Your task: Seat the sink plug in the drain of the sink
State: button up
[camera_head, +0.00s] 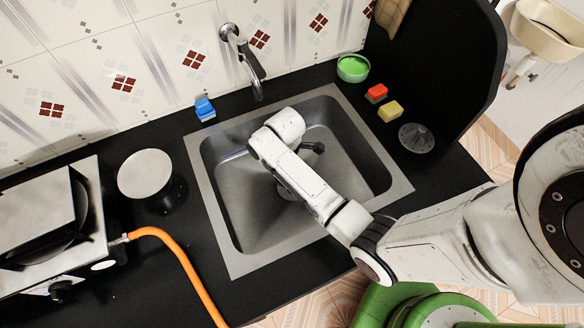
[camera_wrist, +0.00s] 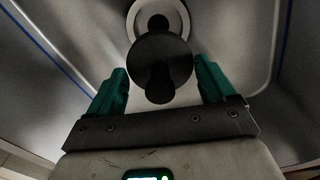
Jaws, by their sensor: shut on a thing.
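The sink plug (camera_wrist: 160,60) is a dark round disc with a knob, seen in the wrist view. My gripper (camera_wrist: 160,78) has its two green fingers on opposite sides of the plug, shut on it. The drain (camera_wrist: 180,14), a pale ring with a dark centre, lies just beyond the plug, partly covered by it. The plug looks apart from the drain, but its height above it is unclear. In the head view my arm reaches down into the grey sink (camera_head: 219,215) and hides most of the drain (camera_head: 284,193); the gripper and plug cannot be made out clearly there.
A faucet (camera_head: 247,65) stands behind the sink. A blue sponge (camera_head: 204,108), green bowl (camera_head: 352,68), red sponge (camera_head: 376,92), yellow sponge (camera_head: 390,111) and grey strainer (camera_head: 416,138) lie around it. A stove (camera_head: 95,230) with an orange hose (camera_head: 180,255) stands left.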

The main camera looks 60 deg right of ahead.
jog(key=shift+s+d+f+n, duration=0.55)
jog(key=shift+s+d+n, duration=0.05)
jog(key=shift+s+d, duration=0.05)
jog(key=shift+r+p, duration=0.1)
jog(key=shift+p, duration=0.25)
jog(key=shift+f+b, duration=2.05)
jog(key=shift+f, duration=0.9)
jog(key=shift+p, duration=0.75)
jog(key=shift+f+b, duration=1.05)
jog(key=shift+f, duration=0.55)
jog(key=o, duration=0.9)
